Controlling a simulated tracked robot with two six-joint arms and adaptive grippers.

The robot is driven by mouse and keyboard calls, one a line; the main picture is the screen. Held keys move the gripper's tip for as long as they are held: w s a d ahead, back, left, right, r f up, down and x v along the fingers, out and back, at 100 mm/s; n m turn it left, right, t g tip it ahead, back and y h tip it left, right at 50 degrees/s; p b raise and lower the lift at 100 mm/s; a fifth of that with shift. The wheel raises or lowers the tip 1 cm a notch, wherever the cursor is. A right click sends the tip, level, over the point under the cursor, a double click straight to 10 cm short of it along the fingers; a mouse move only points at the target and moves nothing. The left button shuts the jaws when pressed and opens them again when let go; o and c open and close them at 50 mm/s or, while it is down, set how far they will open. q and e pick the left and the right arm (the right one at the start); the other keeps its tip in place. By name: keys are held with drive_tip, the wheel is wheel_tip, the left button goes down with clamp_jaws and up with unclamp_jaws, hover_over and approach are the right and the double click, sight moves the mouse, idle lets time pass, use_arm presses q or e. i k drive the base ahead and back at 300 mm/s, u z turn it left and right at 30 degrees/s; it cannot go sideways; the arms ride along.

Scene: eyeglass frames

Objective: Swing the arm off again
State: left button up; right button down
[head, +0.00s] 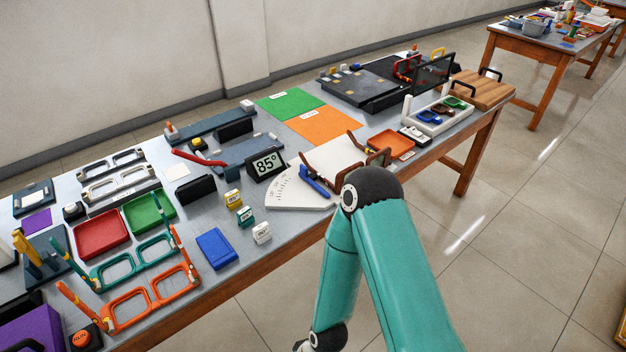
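A white fan-shaped angle gauge (290,192) lies near the table's front edge, with a blue arm (315,182) at its right side. A black display (265,164) behind it reads 85°. A brown eyeglass frame (378,157) stands by a white block (336,158), right of the gauge; my teal arm's dark joint overlaps its lower part in the picture. I cannot tell whether the blue arm touches the frame. A red arm (198,157) slants over a dark blue-grey fixture (245,149) farther left. Neither gripper is in view.
Teal glasses (150,255) and orange glasses (140,306) lie at the front left. Green (290,103) and orange (329,124) mats lie behind. The floor right of the table is clear.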

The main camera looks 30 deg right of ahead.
sight(303, 173)
drive_tip(key=z, duration=1.4)
drive_tip(key=i, duration=0.1)
drive_tip(key=u, duration=2.9)
drive_tip(key=k, duration=1.45)
drive_tip(key=z, duration=1.35)
drive_tip(key=i, duration=0.8)
drive_tip(key=z, duration=0.15)
